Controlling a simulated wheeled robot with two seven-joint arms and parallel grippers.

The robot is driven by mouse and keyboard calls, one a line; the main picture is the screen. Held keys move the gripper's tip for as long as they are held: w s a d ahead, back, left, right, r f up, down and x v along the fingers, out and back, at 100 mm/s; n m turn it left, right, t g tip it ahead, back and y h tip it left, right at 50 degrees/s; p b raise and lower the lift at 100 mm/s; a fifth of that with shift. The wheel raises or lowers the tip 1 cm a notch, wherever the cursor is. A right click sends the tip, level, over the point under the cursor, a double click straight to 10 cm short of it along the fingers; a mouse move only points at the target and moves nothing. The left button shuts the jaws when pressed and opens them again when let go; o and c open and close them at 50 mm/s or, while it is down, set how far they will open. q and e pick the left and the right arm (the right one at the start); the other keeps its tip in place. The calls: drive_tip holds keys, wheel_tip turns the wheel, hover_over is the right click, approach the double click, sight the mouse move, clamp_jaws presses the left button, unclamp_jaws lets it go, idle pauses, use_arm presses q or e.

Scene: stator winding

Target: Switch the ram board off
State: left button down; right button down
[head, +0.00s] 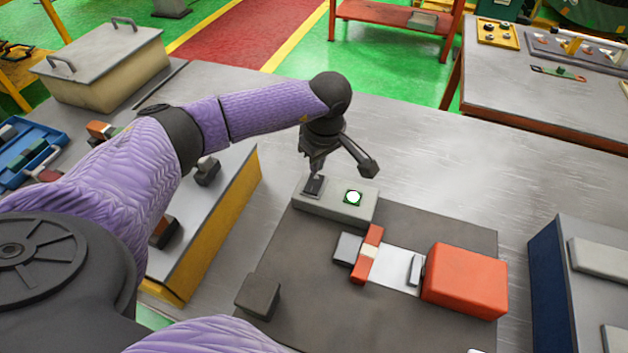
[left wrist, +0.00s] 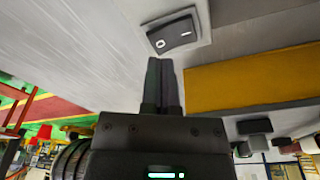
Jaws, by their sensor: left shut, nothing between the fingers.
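The ram board is a dark plate (head: 400,222) on the grey table, with a red block (head: 465,281) and a light grey switch box (head: 335,207) at its far left. My left gripper (head: 315,174) points down just above the rocker, shut and empty. In the left wrist view the shut fingers (left wrist: 162,62) point at the rocker (left wrist: 173,33), which has a circle and a bar mark. A small gap seems to remain; contact cannot be told. My right gripper is not seen.
A yellow-sided board (head: 215,225) with dark fittings stands left of the plate. A blue-sided box (head: 565,285) stands at the right. A lidded box (head: 105,65) and a blue tray (head: 30,150) are at the left. The table behind the switch box is clear.

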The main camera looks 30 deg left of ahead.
sight(317, 178)
use_arm(q)
drive_tip(key=shift+f+b, duration=0.95)
drive_tip(key=shift+f, duration=0.2)
idle(0.6)
wheel_tip(317, 178, up, 7)
drive_tip(key=p, duration=0.5)
drive_tip(key=shift+r, duration=0.15)
